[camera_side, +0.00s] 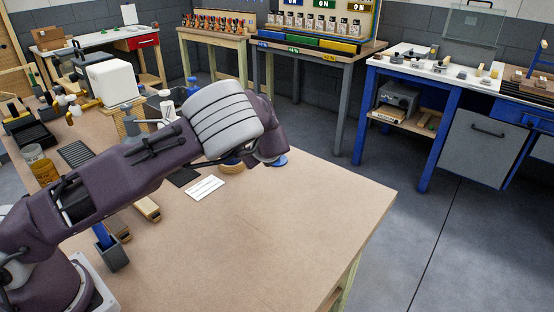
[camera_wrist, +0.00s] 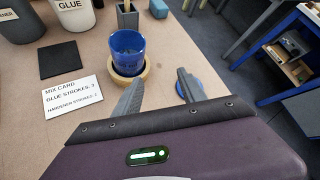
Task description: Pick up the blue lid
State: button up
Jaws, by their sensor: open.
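The blue lid (camera_wrist: 203,89) shows in the wrist view as a flat round disc, partly hidden behind my right finger. It also shows in the side view (camera_side: 280,161) on the bench top, just right of my wrist. My gripper (camera_wrist: 159,78) is open, with its fingers wide apart and nothing between them. In the wrist view the right finger overlaps the lid and the left finger is well left of it. I cannot tell the height of the fingertips above the lid. In the side view my arm hides the fingers.
A blue cup (camera_wrist: 127,48) stands in a round wooden holder (camera_wrist: 130,78), close beyond my left finger. A white mix card (camera_wrist: 74,96) and a black pad (camera_wrist: 59,60) lie left of it. A glue container (camera_wrist: 76,14) stands behind. The bench's front right (camera_side: 300,240) is clear.

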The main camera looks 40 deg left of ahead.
jog(key=w+d+f+m+t, duration=0.1)
jog(key=m, duration=0.1)
jog(key=w+d+f+m+t, duration=0.1)
jog(key=w+m, duration=0.1)
jog(key=m, duration=0.1)
jog(key=w+d+f+m+t, duration=0.1)
jog(key=w+d+m, duration=0.1)
jog(key=shift+w+f+y, duration=0.15)
jog(key=shift+f+y, duration=0.05)
jog(key=shift+y, duration=0.1)
jog(key=x, duration=0.7)
jog(key=shift+w+d, duration=0.1)
jog(key=shift+d, duration=0.05)
grip_shut()
